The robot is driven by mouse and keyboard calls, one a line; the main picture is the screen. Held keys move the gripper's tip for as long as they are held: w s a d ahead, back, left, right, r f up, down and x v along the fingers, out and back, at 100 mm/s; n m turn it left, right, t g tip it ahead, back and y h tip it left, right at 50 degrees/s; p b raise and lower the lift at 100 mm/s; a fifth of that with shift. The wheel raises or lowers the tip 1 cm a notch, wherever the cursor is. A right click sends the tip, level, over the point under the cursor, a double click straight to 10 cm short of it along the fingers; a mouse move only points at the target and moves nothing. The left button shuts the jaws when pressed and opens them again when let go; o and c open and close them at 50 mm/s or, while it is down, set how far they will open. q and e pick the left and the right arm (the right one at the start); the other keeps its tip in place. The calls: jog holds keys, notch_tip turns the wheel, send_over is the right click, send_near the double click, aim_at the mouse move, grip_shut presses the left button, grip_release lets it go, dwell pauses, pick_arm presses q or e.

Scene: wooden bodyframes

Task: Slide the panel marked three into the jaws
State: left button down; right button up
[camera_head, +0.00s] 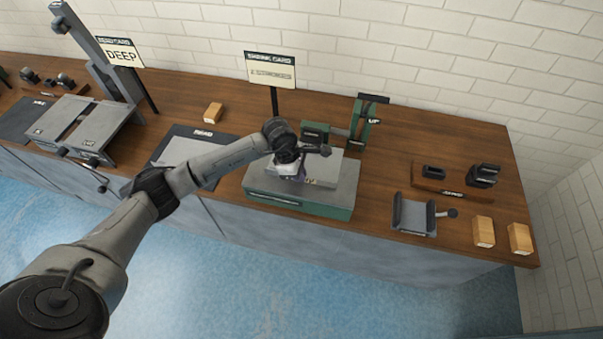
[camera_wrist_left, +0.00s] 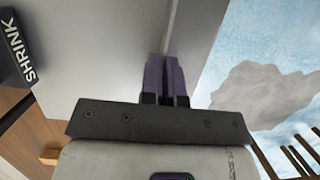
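My left gripper (camera_head: 293,177) is over the green-based machine (camera_head: 312,210), at its grey top. In the left wrist view its two purple fingers (camera_wrist_left: 167,82) are close together, on the edge of a grey sheet-metal panel (camera_wrist_left: 115,55). The panel also shows in the head view (camera_head: 326,169), lying over the machine's top to the right of the fingers. I cannot read a three on it. The jaws are largely hidden behind my wrist and the panel. A dark block marked SHRINK (camera_wrist_left: 17,48) is at the left of the wrist view. My right gripper is not in view.
A SHRINK card (camera_head: 270,69) and a green post marked UP (camera_head: 364,122) stand behind the machine. A flat plate (camera_head: 185,152) lies to the left. A grey fixture (camera_head: 413,215), wooden blocks (camera_head: 484,232) and a tray (camera_head: 452,188) are at the right.

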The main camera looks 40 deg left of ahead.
pick_arm(q)
jog(key=shift+w+a+b, duration=0.35)
jog(key=shift+w+b, duration=0.2)
jog(key=shift+w, duration=0.1)
jog(key=shift+w, duration=0.1)
jog(key=c, duration=0.7)
grip_release()
jog(key=shift+r, duration=0.15)
jog(key=shift+r+p, duration=0.85)
jog(key=shift+r, duration=0.35)
notch_tip(320, 180, up, 4)
jog(key=shift+r+p, duration=0.15)
jog(key=shift+p, duration=1.1)
